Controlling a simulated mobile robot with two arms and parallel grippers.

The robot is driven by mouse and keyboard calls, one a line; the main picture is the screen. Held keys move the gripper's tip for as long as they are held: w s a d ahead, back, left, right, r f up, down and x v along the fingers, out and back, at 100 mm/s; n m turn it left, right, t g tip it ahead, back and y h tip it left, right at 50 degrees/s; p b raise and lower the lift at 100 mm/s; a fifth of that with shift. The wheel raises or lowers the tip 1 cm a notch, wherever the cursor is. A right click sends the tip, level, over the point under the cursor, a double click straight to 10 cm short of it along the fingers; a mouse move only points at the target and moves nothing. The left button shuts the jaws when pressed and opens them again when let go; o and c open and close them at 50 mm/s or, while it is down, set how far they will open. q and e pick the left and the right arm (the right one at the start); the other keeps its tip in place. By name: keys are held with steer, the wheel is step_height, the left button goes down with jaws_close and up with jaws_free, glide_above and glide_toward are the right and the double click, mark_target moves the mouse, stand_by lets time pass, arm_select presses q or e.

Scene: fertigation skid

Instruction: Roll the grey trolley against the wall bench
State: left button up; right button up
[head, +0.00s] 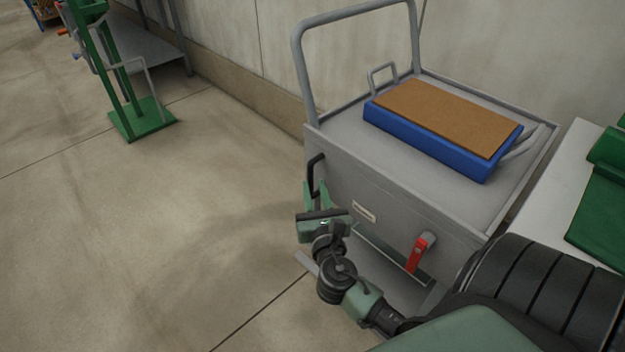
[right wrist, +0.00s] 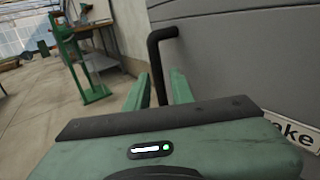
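The grey trolley (head: 400,190) stands near the wall, with a tubular push rail at its far left side and a red lever (head: 417,253) on its front face. A black bar handle (head: 316,176) is on that face at the left; it also shows in the right wrist view (right wrist: 154,50). My right gripper (head: 318,196) is at this handle, its fingers (right wrist: 160,85) on either side of the bar with a slight gap visible. A grey bench (head: 140,52) stands along the wall at upper left. My left gripper is out of view.
A blue box with a brown top (head: 445,118) lies on the trolley. A green stand (head: 140,118) is on the floor before the bench. The floor (head: 190,210) left of the trolley is clear. A white surface (head: 570,175) lies right of the trolley.

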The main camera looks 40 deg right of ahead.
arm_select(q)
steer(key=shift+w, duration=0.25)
arm_select(e)
steer(key=shift+v, duration=2.1)
